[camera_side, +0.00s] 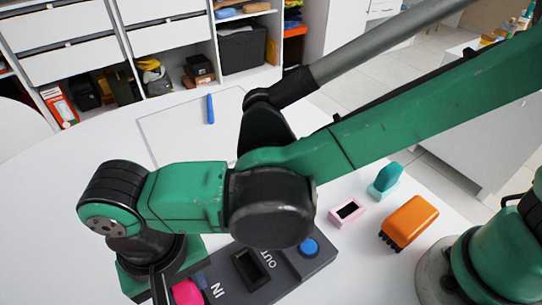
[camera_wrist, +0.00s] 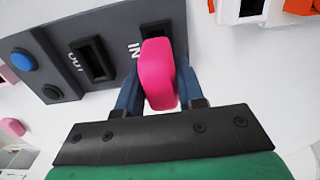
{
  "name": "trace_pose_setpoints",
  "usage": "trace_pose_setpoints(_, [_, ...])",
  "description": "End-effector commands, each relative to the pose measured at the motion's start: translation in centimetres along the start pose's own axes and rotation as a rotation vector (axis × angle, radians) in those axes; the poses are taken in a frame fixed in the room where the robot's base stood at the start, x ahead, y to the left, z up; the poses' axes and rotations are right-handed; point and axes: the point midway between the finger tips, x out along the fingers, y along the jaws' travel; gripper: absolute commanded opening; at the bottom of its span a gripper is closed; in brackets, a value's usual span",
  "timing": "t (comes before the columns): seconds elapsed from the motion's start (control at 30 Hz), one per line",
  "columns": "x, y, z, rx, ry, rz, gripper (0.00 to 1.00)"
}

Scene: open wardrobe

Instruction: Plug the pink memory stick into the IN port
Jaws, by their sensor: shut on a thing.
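The pink memory stick (camera_wrist: 160,75) is held between the two blue fingers of my gripper (camera_wrist: 160,90) in the wrist view. In the side view, part of the stick (camera_side: 186,292) shows at the bottom edge, beside my gripper. The dark grey port panel (camera_wrist: 60,35) carries the labels IN and OUT. The dark IN port (camera_wrist: 157,28) shows just past the stick's far end, which partly covers it. I cannot tell whether the stick's tip is inside the port. The OUT port (camera_wrist: 93,58) is empty. In the side view, my arm hides part of the panel (camera_side: 285,275).
A blue button (camera_side: 309,247) is on the panel. Right of it on the white table are a pink block with a dark opening (camera_side: 348,211), a teal piece (camera_side: 385,180) and an orange block (camera_side: 410,220). A blue pen-like stick (camera_side: 210,109) lies farther back, with free table around it.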

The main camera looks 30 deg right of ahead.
Motion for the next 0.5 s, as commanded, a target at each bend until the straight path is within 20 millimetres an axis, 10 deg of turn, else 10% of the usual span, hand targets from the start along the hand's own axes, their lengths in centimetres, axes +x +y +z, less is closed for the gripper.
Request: trace_pose_setpoints(0.5, [1.1, 0.0, 0.0, 0.000, 0.000, 0.000, 0.00])
